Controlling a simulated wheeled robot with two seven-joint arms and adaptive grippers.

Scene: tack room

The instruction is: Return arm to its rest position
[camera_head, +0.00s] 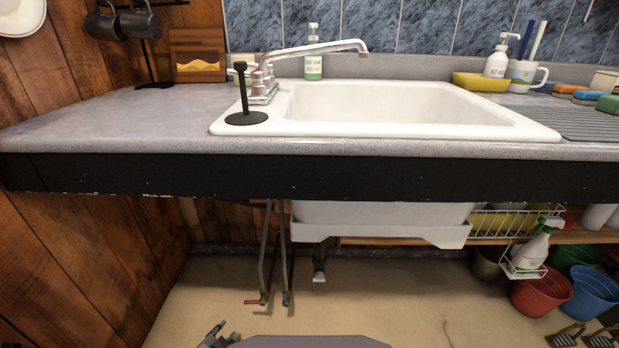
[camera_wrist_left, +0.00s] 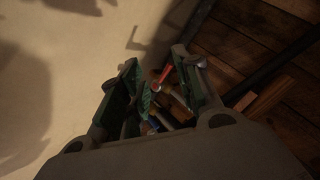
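My left gripper (camera_head: 217,337) shows at the bottom edge of the head view, low over the floor and below the counter; most of it is cut off. In the left wrist view my left gripper (camera_wrist_left: 160,62) has its two green-padded fingers apart, with nothing held between them. Pipes with a red valve handle (camera_wrist_left: 166,73) show beyond and between the fingers; I cannot tell the exact gap. My right gripper is not clearly seen in either view.
The counter's dark front edge (camera_head: 310,178) spans above the gripper. Pipes (camera_head: 284,255) hang under the white sink (camera_head: 400,105). A red bucket (camera_head: 541,292), blue bucket (camera_head: 590,293) and spray bottle (camera_head: 532,248) stand right. Dark stirrup-like items (camera_head: 566,336) lie lower right. The middle floor looks clear.

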